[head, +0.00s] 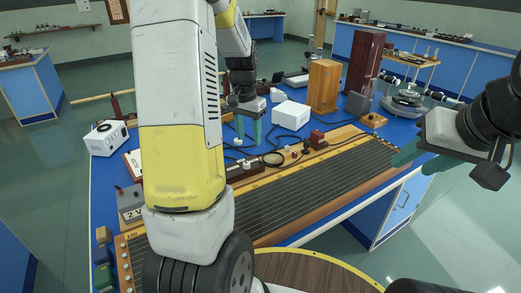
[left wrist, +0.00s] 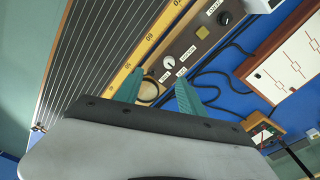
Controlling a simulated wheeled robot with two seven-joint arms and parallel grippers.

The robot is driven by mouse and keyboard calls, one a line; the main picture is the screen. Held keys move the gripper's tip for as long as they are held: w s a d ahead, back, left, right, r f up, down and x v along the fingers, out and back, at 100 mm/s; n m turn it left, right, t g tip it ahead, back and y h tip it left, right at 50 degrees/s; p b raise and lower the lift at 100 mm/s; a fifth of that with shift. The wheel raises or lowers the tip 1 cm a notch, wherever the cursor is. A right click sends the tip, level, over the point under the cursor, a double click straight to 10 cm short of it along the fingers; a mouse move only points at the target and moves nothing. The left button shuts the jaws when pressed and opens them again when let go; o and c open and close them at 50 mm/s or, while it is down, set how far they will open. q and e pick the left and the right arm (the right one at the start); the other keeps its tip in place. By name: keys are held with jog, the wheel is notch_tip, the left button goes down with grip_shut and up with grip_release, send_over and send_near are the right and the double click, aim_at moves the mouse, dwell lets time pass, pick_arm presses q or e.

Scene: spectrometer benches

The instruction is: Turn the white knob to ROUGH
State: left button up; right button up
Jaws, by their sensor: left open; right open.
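The white knob (left wrist: 168,62) is small and round and sits on a dark brown panel (left wrist: 186,47) in the left wrist view. Small labels lie around it, too small to read surely. My left gripper (left wrist: 158,78) is open, its two teal fingers pointing toward the panel; the knob shows just beyond the fingertips, between them, and nothing is held. In the head view my left gripper (head: 248,138) hangs over the blue bench behind the long wire board. My right gripper (head: 415,158) is open and empty at the right, beyond the bench's edge.
The panel also carries a black knob (left wrist: 224,17) and a yellow square (left wrist: 202,32). The long ruled board (head: 310,185) lies along the bench front. A white box (head: 291,114) and wooden cabinet (head: 323,87) stand behind. Black cables run across the blue top.

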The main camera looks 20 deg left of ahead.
aim_at(246, 163)
pick_arm(q)
jog(key=shift+g, duration=0.4)
jog(key=f, duration=0.1)
jog(key=w+a+f, duration=0.1)
jog(key=f, duration=0.2)
jog(key=shift+w+a, duration=0.3)
jog(key=shift+a, duration=0.1)
notch_tip(246, 163, down, 8)
jog(key=shift+r, duration=0.2)
jog(key=shift+c, duration=0.5)
grip_shut()
